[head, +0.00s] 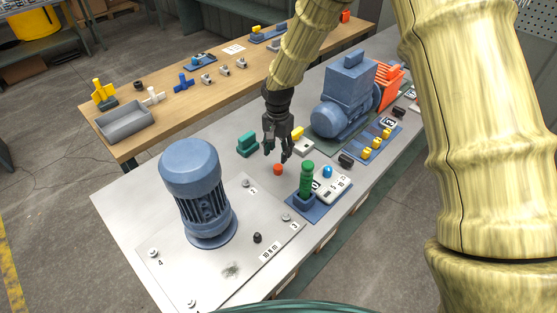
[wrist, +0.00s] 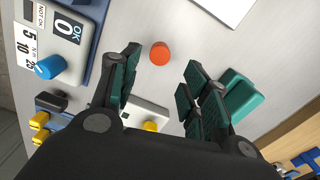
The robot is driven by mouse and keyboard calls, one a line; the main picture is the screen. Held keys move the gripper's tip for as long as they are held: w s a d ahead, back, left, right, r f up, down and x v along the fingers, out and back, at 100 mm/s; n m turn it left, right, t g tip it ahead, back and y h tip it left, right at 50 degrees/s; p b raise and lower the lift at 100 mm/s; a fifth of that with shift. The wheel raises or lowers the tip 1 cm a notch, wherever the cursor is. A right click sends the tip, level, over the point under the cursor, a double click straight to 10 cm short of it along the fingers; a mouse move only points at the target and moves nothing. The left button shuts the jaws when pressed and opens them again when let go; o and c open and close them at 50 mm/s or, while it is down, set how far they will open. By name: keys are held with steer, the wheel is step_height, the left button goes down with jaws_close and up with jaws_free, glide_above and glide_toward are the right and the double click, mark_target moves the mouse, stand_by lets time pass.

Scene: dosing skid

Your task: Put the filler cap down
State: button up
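A small round orange-red cap (head: 277,169), which I take to be the filler cap, rests on the grey skid top (head: 150,212). It also shows in the wrist view (wrist: 159,53), between and just beyond my fingertips. My gripper (head: 278,154) points down close above the cap. Its fingers stand apart in the wrist view (wrist: 160,72), with a clear gap on both sides of the cap. The gripper is open and holds nothing. Whether the fingertips touch the skid top cannot be told.
A teal block (head: 247,144) stands left of my gripper. A grey block with a yellow part (head: 303,146) is to its right. A green-handled tool (head: 307,180) stands in a blue holder nearby. The blue motor (head: 195,190) and blue pump (head: 345,98) are tall obstacles.

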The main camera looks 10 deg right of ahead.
steer(key=shift+r+b, duration=0.4)
steer(key=shift+r, duration=1.65)
